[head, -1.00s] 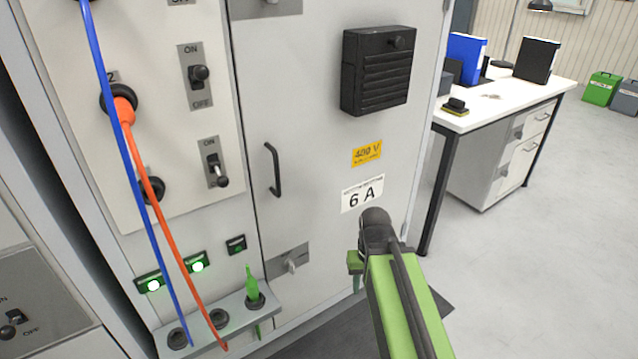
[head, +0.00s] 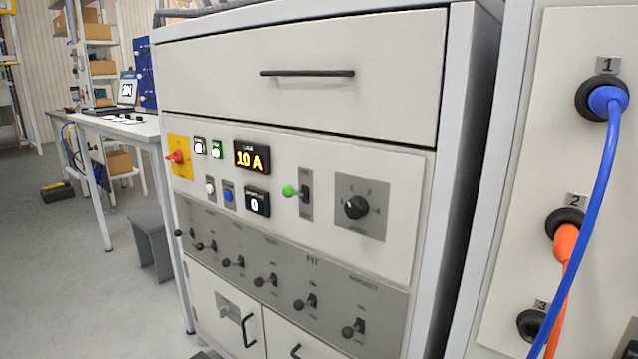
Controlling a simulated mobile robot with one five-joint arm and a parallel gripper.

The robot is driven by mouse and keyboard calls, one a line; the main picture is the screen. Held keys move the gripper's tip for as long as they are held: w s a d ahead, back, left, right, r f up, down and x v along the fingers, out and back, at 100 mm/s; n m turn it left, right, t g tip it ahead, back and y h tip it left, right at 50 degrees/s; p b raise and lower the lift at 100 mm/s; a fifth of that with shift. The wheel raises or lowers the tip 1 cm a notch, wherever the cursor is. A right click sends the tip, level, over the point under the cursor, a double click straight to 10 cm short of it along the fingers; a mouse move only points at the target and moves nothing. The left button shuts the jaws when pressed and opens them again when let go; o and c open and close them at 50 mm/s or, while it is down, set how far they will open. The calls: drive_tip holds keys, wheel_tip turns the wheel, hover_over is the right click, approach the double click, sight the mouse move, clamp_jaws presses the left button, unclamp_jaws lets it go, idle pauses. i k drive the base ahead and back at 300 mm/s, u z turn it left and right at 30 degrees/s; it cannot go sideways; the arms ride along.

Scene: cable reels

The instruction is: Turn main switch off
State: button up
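The main switch looks to be the red rotary handle (head: 176,156) on a yellow plate (head: 183,165) at the upper left of the grey cabinet's control panel (head: 320,190). Its label is too small to read, and I cannot tell its position for sure. My gripper is out of view.
A green-tipped lever (head: 291,192) and a rotary knob (head: 356,207) are on the same panel. Several black toggles line the grey strip below. Blue (head: 602,170) and orange cables (head: 563,265) hang at right. Open floor (head: 90,260) lies at left.

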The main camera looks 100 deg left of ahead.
sight(178, 157)
drive_tip(key=z, duration=0.65)
drive_tip(key=k, duration=0.4)
drive_tip(key=u, duration=3.9)
drive_tip(key=i, duration=0.35)
drive_tip(key=u, duration=0.55)
drive_tip(key=k, duration=0.45)
drive_tip(key=z, duration=0.3)
